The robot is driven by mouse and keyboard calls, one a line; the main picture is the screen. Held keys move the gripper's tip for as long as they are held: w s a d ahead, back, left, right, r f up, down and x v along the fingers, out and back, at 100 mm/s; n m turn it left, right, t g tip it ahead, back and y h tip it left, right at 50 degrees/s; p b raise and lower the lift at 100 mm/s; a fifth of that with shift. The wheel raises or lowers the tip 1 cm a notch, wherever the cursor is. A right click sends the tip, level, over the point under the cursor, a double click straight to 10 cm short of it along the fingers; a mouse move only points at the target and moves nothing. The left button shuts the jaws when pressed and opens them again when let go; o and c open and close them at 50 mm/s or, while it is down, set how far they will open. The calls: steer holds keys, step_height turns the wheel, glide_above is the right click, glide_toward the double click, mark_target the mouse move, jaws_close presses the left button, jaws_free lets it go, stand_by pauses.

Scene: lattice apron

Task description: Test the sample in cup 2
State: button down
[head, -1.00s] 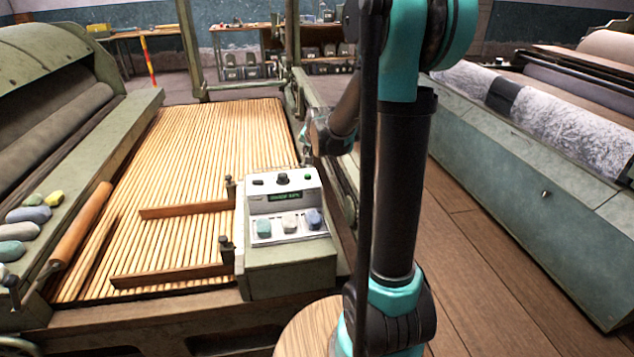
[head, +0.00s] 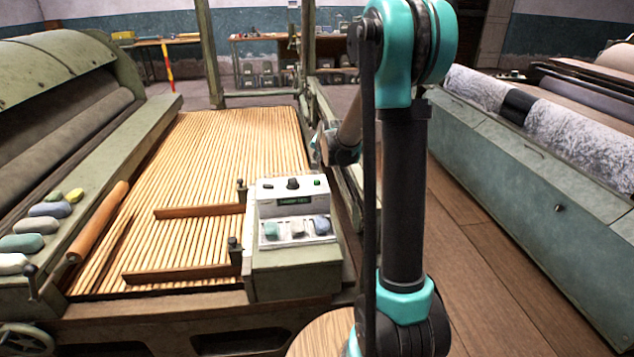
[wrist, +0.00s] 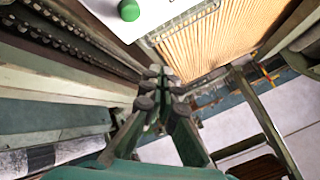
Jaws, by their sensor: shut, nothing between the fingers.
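The tester (head: 293,275) is a green-grey box with a pale sloping panel at the near right corner of the slatted bed. Three small samples sit in a row on it: teal (head: 271,230) at left, pale grey (head: 297,228) in the middle, blue (head: 321,225) at right. I cannot read cup numbers. Above them are a small dark display (head: 294,201), a dark knob and a green button. My gripper (wrist: 162,82) is shut and empty in the wrist view, apart from the white panel (wrist: 160,14) with a green knob-like piece (wrist: 128,10). My arm hides part of the head view.
The slatted wooden bed (head: 230,145) carries two wooden bars. A roller machine (head: 60,100) with several coloured stones on its ledge stands left. A long cabinet (head: 530,160) with a fluffy roll stands right. Wooden floor is open between bed and cabinet.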

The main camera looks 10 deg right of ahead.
mark_target(317, 182)
steer(key=shift+f, duration=3.5)
steer(key=shift+f, duration=0.1)
steer(key=shift+f, duration=0.3)
steer(key=shift+f, duration=0.5)
steer(key=shift+r, duration=0.95)
steer(key=shift+r, duration=0.1)
steer(key=shift+r, duration=2.4)
